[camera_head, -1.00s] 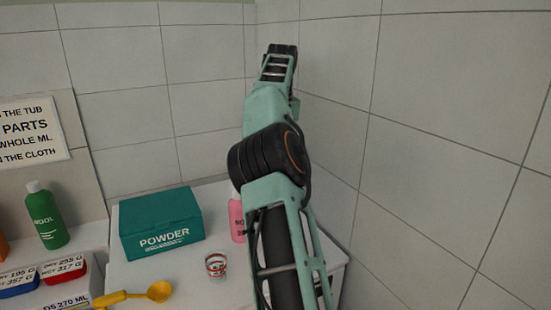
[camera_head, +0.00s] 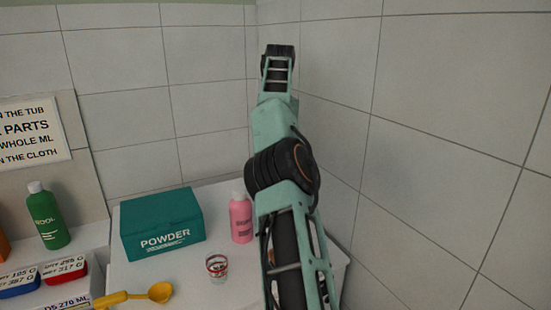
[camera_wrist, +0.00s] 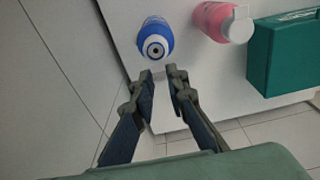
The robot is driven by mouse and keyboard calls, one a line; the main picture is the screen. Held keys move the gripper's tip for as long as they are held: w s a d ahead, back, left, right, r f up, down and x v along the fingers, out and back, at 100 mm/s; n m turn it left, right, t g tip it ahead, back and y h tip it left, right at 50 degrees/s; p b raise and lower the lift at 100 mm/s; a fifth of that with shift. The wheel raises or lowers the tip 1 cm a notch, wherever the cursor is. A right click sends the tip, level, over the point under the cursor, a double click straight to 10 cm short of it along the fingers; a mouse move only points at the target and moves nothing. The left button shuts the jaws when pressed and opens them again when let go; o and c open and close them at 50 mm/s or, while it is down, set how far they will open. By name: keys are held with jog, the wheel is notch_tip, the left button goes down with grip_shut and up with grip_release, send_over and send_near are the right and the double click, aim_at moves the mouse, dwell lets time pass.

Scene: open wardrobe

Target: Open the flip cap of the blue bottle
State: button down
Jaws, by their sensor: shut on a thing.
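The blue bottle (camera_wrist: 154,29) stands upright in the wrist view on the white surface, seen from above. Its white top (camera_wrist: 155,47) has a dark round centre facing me. My gripper (camera_wrist: 161,73) reaches toward it from below in the picture, its fingertips at the near edge of the top. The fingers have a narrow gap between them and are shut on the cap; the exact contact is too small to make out. In the head view my arm hides the blue bottle, and the gripper does not show there.
A pink bottle (camera_head: 241,219) and a teal powder box (camera_head: 162,223) stand on the white counter (camera_head: 190,285). A small glass (camera_head: 216,266) and yellow scoop (camera_head: 158,292) are in front. Tiled walls close in behind and at right. A green bottle (camera_head: 48,216) stands at left.

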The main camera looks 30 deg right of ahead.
jog(key=c, duration=2)
grip_release()
jog(key=shift+f, duration=0.15)
jog(key=shift+o, duration=0.6)
jog(key=shift+s+t, duration=0.4)
jog(key=shift+t, duration=0.3)
